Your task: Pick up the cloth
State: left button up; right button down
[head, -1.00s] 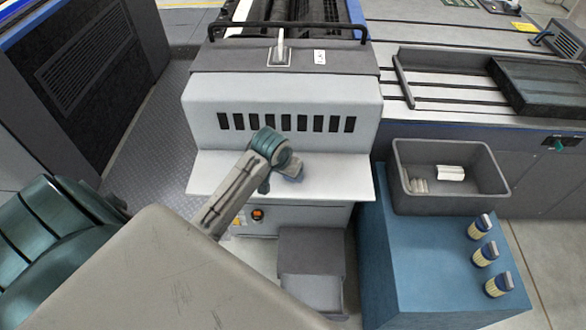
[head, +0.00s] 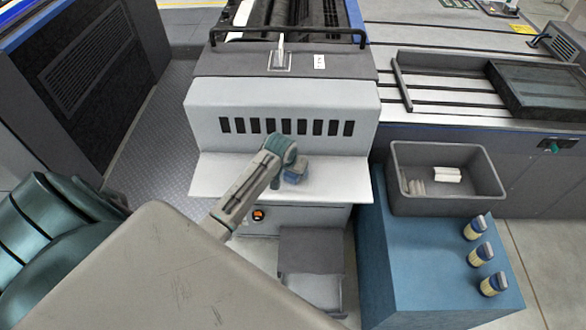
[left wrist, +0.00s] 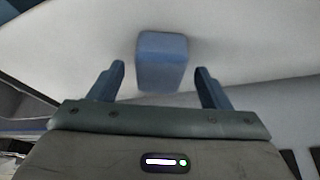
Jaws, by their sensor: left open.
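A small blue block-shaped thing (head: 297,171), which looks like the folded cloth, is on the pale ledge (head: 335,178) of the grey machine. The left wrist view shows it (left wrist: 162,58) ahead of and between my left gripper's two blue fingers (left wrist: 160,72). The fingers are apart, with a gap on both sides of the cloth, so my left gripper is open and empty. In the head view my left gripper (head: 276,182) is beside the cloth, mostly hidden under its own wrist. My right gripper is not in view.
The machine's slotted front (head: 240,98) rises behind the ledge. To the right, a blue stand (head: 400,265) carries a grey bin (head: 440,208) with white rolls (head: 447,174) inside, and three small jars (head: 481,254). A grey step-like box (head: 312,250) is below the ledge.

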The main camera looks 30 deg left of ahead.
pick_arm(q)
jog(key=shift+w+f, duration=0.25)
jog(key=shift+f, duration=0.45)
jog(key=shift+c, duration=0.4)
jog(key=c, duration=1)
jog(key=shift+c, duration=0.2)
jog(key=shift+r, duration=0.15)
